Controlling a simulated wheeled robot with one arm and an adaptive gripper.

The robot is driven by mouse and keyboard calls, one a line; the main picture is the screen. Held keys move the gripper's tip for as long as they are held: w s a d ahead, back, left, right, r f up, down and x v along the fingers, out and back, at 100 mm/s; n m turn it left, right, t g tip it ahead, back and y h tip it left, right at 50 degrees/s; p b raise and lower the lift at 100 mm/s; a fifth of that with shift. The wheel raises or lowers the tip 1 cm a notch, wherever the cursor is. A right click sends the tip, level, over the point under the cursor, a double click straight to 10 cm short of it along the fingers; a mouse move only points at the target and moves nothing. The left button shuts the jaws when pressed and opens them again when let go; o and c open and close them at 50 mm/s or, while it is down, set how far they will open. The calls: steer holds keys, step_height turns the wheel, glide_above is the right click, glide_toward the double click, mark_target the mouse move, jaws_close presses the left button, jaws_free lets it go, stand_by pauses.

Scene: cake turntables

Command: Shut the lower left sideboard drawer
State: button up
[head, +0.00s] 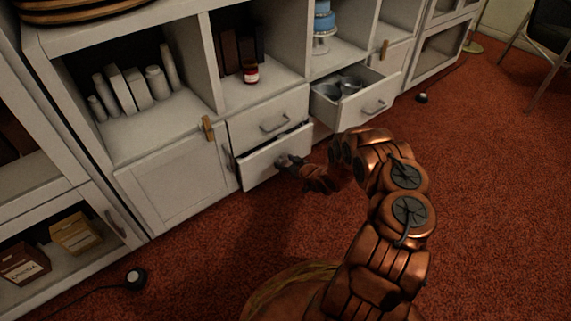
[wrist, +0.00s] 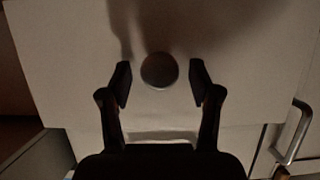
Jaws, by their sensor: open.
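The lower left sideboard drawer (head: 262,168) is slightly pulled out, with a dark gap along its top edge. It sits under a closed upper drawer (head: 268,119) that has a bar handle. My gripper (head: 286,160) is at the lower drawer's front and covers part of it. In the wrist view, my open gripper (wrist: 160,82) faces a pale drawer front (wrist: 70,60). A round dark knob-like shape (wrist: 159,70) lies between the fingertips, with space on both sides. I cannot tell whether the gripper touches the front.
Another drawer (head: 362,103) to the right stands open with metal bowls (head: 341,86) inside. A cabinet door (head: 178,187) is closed at left.

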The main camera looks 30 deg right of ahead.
steer(key=shift+c, duration=0.2)
jaws_close()
stand_by(0.3)
